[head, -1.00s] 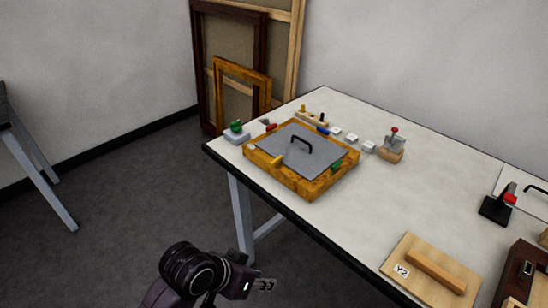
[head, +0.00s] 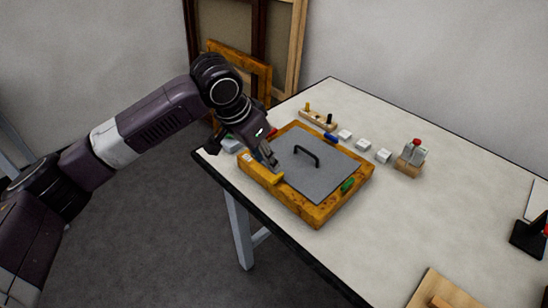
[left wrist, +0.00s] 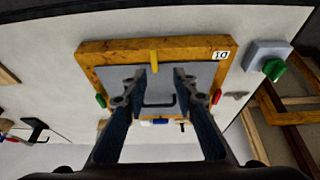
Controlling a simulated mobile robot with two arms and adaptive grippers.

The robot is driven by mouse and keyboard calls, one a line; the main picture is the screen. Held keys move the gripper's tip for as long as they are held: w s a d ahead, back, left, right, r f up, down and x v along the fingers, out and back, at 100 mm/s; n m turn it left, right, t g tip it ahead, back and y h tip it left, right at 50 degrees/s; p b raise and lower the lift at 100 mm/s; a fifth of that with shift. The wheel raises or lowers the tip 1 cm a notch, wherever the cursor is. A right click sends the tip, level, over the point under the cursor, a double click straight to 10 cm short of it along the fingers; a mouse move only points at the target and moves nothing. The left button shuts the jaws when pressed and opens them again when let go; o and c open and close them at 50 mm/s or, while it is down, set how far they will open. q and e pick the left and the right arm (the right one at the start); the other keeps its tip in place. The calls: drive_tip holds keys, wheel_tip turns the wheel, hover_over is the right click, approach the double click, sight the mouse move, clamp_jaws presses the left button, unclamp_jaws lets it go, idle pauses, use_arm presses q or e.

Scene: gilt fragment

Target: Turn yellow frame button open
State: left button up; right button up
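The gilt frame (head: 318,212) lies face down on the table, with a grey back panel (head: 325,178) and a black handle (head: 307,154). The yellow button (head: 270,182) sits on the near-left rim. In the left wrist view the yellow button (left wrist: 154,60) points from the rim over the panel. A green button (head: 347,185) is on the right side; a red button (left wrist: 216,97) and a blue button (head: 329,136) are on other sides. My left gripper (head: 268,160) is open and empty just above the yellow button, its fingertips apart on either side in the wrist view. My right gripper is out of view.
A grey block with a green knob (left wrist: 274,68) stands beside the frame. Small white blocks (head: 363,145), a wooden peg holder (head: 318,119) and a red-topped stamp-like tool (head: 412,158) stand behind. A wooden board (head: 440,290) lies at the front right. The table's middle right is clear.

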sight(276, 177)
use_arm(q)
drive_tip(key=f, duration=0.1)
drive_tip(key=d+f, duration=0.1)
drive_tip(key=f, duration=0.1)
drive_tip(key=f+p, duration=0.1)
drive_tip(key=shift+s+d+f, duration=0.1)
drive_tip(key=shift+d+f, duration=0.15)
drive_tip(key=shift+d, duration=0.1)
drive_tip(key=shift+w+d+f, duration=0.15)
drive_tip(key=shift+w+f, duration=0.3)
drive_tip(key=shift+f, duration=0.4)
drive_tip(key=shift+s, duration=0.1)
drive_tip(key=c, duration=0.6)
clamp_jaws()
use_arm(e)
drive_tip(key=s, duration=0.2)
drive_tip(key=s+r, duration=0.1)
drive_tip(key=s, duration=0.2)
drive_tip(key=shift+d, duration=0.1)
